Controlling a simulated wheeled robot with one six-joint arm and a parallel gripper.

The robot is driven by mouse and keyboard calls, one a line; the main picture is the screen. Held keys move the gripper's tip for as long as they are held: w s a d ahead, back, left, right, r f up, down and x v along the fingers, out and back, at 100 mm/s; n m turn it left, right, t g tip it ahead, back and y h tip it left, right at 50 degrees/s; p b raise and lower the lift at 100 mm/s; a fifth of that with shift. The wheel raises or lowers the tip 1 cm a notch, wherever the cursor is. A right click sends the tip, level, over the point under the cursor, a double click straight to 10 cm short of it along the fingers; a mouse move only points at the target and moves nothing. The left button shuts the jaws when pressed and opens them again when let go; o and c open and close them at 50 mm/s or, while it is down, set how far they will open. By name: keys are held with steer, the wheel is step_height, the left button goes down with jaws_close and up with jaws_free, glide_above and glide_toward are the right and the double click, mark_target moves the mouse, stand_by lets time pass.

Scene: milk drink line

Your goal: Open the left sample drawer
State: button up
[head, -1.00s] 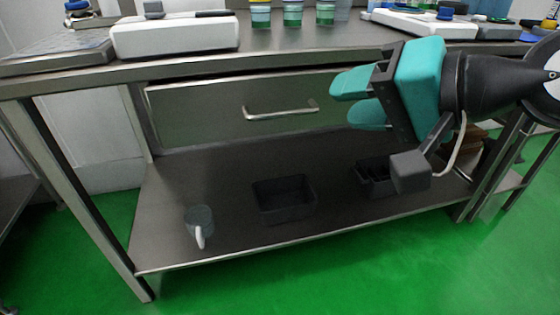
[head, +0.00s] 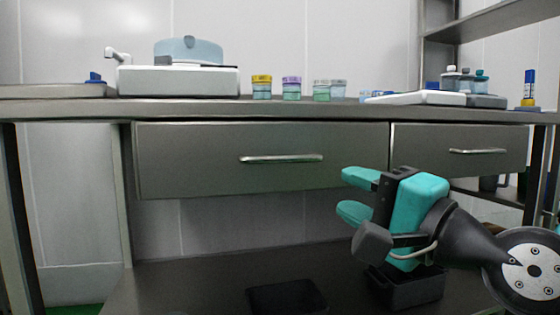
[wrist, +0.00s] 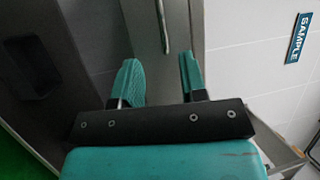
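The left sample drawer (head: 200,160) is a wide grey metal front under the bench top in the head view. It looks shut. Its silver bar handle (head: 281,159) is clear of my gripper. My gripper (head: 343,192), with teal fingers, is open and empty, in front of the drawer's right part and right of the handle in the picture. In the wrist view, my two fingers (wrist: 158,80) are apart, and a bar handle (wrist: 162,25) lies beyond them, between their lines. Nothing touches the handle.
A second drawer (head: 430,145) with its own handle is at the right. The bench top (head: 210,108) carries a white device (head: 178,80) and several small jars. Dark bins (head: 287,297) (head: 405,290) sit on the lower shelf. A SAMPLE sign (wrist: 298,38) shows in the wrist view.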

mark_target(282, 160)
steer(key=p+x, duration=1.4)
steer(key=p, duration=0.1)
steer(key=shift+w+a+r, duration=0.15)
steer(key=shift+w+r, duration=0.1)
steer(key=shift+r, duration=0.05)
steer(key=shift+w+a+f+p, duration=0.15)
steer(key=shift+w+a+p, duration=0.35)
steer(key=shift+w+p, duration=0.15)
steer(key=shift+s, duration=0.1)
jaws_close()
